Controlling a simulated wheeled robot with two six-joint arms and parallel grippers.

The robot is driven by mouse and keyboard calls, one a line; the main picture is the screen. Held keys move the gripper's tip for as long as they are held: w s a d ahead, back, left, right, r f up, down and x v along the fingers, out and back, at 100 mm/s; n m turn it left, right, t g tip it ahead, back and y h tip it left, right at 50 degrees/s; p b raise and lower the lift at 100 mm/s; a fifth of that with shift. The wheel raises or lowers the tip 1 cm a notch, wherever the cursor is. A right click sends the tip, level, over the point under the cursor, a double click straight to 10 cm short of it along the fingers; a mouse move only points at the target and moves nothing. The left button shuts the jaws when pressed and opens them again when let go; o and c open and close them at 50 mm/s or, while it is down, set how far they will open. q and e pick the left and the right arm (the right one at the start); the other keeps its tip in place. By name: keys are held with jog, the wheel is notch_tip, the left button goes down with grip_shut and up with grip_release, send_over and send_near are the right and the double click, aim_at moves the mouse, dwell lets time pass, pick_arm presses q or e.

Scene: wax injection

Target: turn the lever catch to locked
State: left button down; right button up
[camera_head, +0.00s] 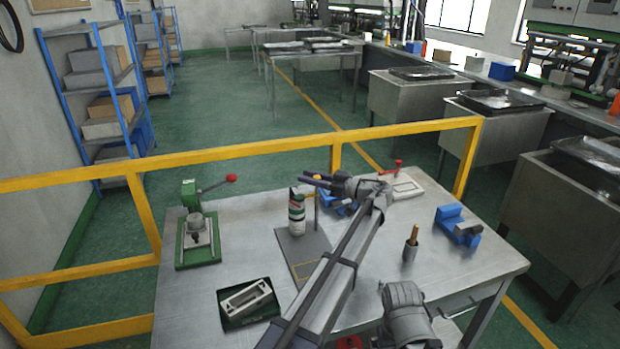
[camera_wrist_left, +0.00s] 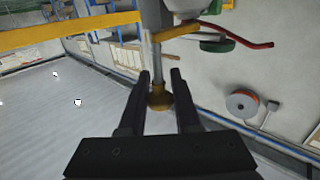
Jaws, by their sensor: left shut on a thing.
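My left gripper (camera_head: 311,180) is over the middle of the table, just above and beside a white and green canister (camera_head: 297,216). In the left wrist view, a steel rod (camera_wrist_left: 157,65) with a brass knob (camera_wrist_left: 160,97) at its end sits between the fingers of the left gripper (camera_wrist_left: 160,80), which is shut on it. I take this rod to be the lever catch; I cannot tell its locked position. The gripper and arm hide part of the canister's surroundings in the head view. My right gripper's jaws are not visible.
A green press (camera_head: 190,215) with a red knob stands at the left of the table (camera_head: 215,275). A grey frame (camera_head: 245,299) lies at the front. A yellow rail (camera_head: 230,160) runs behind.

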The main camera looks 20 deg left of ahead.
pick_arm(q)
jog(key=c, duration=0.6)
grip_release()
jog(key=shift+s, duration=0.1)
jog(key=s+d, duration=0.1)
jog(key=d, duration=0.6)
jog(key=shift+d, duration=0.3)
jog(key=shift+r, duration=0.1)
